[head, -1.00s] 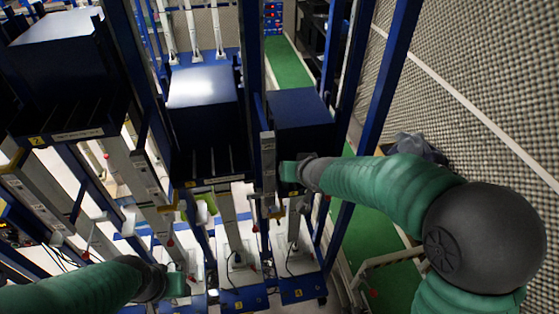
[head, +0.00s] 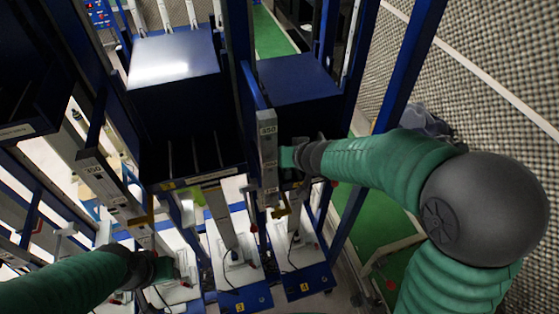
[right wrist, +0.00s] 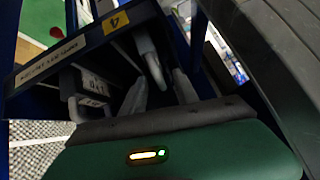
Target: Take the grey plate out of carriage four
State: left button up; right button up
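Carriage four is the dark blue box (head: 298,80) on the right of the row in the head view. Its front edge with a yellow 4 label (right wrist: 116,21) shows in the right wrist view. My right gripper (head: 288,158) is at the front of this carriage, just right of an upright marked 350; its fingers are hidden in the head view. Pale grey narrow pieces (right wrist: 152,62) show inside the carriage mouth in the right wrist view; I cannot tell plate from fingers. My left gripper (head: 166,268) is low at the left, away from the carriages, its fingers unclear.
A grey upright (head: 268,150) stands close beside my right gripper. Another carriage (head: 172,60) with a shiny top and dark slots is to its left. Blue posts (head: 408,65) frame the right side. A green floor strip (head: 375,225) and a textured wall lie beyond.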

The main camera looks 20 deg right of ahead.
jog(key=shift+w+f, duration=0.25)
jog(key=shift+w, duration=0.4)
jog(key=shift+s+r, duration=0.2)
jog(key=shift+s, duration=0.1)
jog(key=shift+c, duration=0.9)
jog(key=shift+s+r, duration=0.25)
jog(key=shift+s, duration=0.25)
jog(key=c, duration=0.5)
grip_shut()
pick_arm(q)
jog(key=shift+a, duration=0.1)
pick_arm(e)
jog(key=shift+w+a+f, duration=0.1)
jog(key=shift+w+f, duration=0.05)
jog(key=shift+f, duration=0.15)
